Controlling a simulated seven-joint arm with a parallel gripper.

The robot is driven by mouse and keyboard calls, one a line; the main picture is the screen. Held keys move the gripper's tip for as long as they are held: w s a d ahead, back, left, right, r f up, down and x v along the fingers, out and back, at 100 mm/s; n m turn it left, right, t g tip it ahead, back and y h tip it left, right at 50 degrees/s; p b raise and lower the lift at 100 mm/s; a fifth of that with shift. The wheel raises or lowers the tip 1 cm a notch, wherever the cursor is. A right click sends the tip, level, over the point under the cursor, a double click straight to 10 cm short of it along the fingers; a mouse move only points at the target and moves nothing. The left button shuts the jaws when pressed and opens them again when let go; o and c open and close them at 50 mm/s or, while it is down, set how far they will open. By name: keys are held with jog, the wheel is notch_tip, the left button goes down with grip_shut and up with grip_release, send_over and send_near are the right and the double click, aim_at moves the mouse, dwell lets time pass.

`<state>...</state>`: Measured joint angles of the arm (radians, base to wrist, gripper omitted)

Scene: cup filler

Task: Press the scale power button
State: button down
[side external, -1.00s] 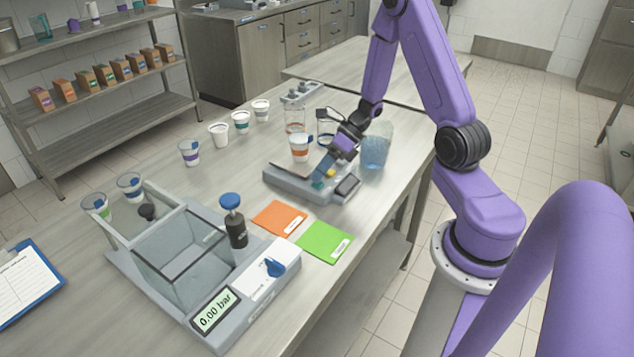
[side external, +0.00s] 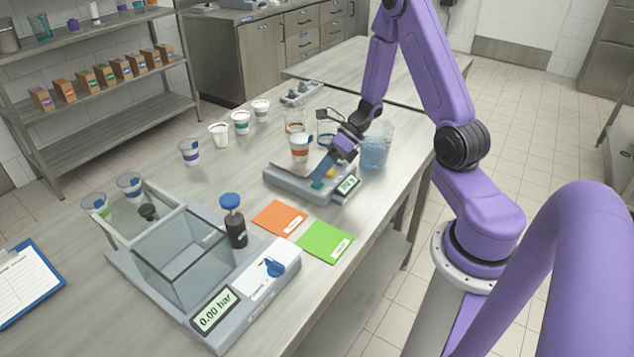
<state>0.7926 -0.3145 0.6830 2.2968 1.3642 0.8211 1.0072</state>
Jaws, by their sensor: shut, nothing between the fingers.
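The scale (side external: 287,184) is a low grey unit on the table, right of centre. Its small display (side external: 347,184) is lit, with dark characters too small to read. A yellow button (side external: 331,173) and a teal button (side external: 317,184) sit on its front panel beside the display. A white cup with an orange-brown band (side external: 299,149) is at the scale's back part. My gripper (side external: 330,164) is shut and empty, just above and behind the yellow button. The picture is too small to tell whether it touches the panel.
A blue-tinted beaker (side external: 375,148) stands close to the right of my gripper. Glass vessels (side external: 295,118) stand behind the scale. Orange (side external: 279,217) and green (side external: 325,241) cards lie in front. A pressure filler (side external: 172,262) with a clear chamber reads 0.00 bar at the front left.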

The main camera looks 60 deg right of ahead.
aim_at(321, 181)
jog(key=shift+r, duration=0.55)
jog(key=shift+r, duration=0.1)
notch_tip(321, 181, up, 6)
jog(key=shift+f, duration=0.1)
dwell(0.5)
jog(key=s+a+r+n+g+h, duration=0.1)
jog(key=s+a+r+n+g, duration=0.15)
jog(key=s+a+n, duration=0.55)
jog(key=s+a+r+n+g+h, duration=0.1)
jog(key=s+a+n+g+h, duration=0.25)
jog(key=n, duration=0.75)
jog(key=s+a+r+n+t+h, duration=0.1)
jog(key=s+n, duration=0.5)
jog(key=n, duration=0.6)
jog(key=s+a+r+n+t+h, duration=0.1)
jog(key=s+n, duration=0.4)
jog(key=n, duration=0.8)
jog(key=shift+s+a+r+h, duration=0.35)
jog(key=shift+a+r+h, duration=0.15)
jog(key=shift+r+h, duration=0.3)
